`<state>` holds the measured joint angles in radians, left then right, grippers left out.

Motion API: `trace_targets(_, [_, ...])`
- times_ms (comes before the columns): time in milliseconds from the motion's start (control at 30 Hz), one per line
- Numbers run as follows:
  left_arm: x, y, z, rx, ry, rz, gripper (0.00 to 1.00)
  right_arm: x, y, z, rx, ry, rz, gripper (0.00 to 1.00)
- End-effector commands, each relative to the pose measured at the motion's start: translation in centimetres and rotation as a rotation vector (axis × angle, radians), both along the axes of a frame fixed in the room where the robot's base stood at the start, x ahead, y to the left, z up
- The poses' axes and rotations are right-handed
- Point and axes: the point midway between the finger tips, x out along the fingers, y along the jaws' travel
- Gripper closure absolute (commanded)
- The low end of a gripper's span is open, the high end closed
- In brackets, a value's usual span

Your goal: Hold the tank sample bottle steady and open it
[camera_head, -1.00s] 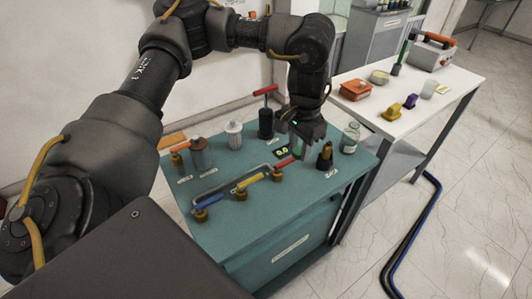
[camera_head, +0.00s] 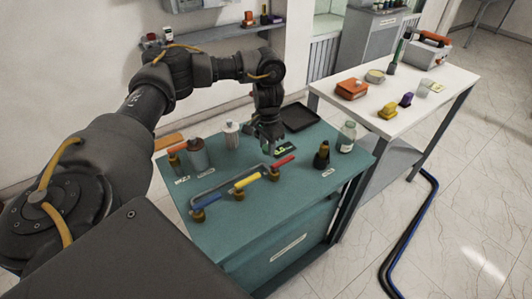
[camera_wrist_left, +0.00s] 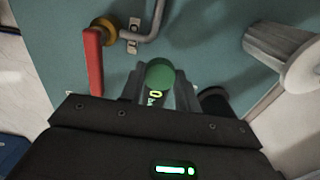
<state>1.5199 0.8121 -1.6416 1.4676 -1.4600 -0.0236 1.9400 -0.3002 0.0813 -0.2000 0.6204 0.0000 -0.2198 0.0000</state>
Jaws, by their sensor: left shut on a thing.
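My left gripper (camera_head: 271,146) points down over the teal bench, behind the red-handled valve. In the left wrist view its fingers (camera_wrist_left: 160,92) are shut around an upright thing with a round green cap (camera_wrist_left: 160,73). This looks like a small bottle; its body is mostly hidden under the cap and fingers. I cannot tell whether it touches the bench. A clear glass bottle (camera_head: 347,137) with a pale cap stands on the bench's right end, apart from the gripper. I cannot tell from its label which bottle is the tank sample. My right gripper is not in view.
A pipe with blue, yellow and red valve handles (camera_head: 247,180) runs along the bench front. A white ribbed insulator (camera_head: 232,134), a grey canister (camera_head: 198,155), a dark brass-based fitting (camera_head: 322,156) and a black tray (camera_head: 300,117) surround the gripper. A white table (camera_head: 430,88) stands right.

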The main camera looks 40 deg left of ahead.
Motion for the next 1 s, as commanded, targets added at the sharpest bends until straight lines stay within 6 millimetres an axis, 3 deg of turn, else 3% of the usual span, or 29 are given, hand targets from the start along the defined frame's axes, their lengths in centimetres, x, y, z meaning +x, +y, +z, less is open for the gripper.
trace_targets(233, [0.2, 0.5, -0.7, 0.0, 0.0, 0.001, 0.95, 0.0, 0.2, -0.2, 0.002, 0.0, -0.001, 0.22])
trace_targets(500, [0.2, 0.8, -3.9, -0.001, 0.001, 0.002, 0.95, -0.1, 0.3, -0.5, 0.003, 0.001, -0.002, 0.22])
trace_targets(933, [0.2, 0.8, -4.4, -0.001, 0.001, 0.0, 0.95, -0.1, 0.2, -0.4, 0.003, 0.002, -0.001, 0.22])
trace_targets(967, [0.3, 0.8, -4.4, 0.0, 0.0, 0.0, 0.66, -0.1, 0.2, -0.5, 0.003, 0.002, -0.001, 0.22])
trace_targets(1000, [0.3, 0.8, -4.4, 0.0, 0.0, 0.0, 0.6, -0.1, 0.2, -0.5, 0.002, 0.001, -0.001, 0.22])
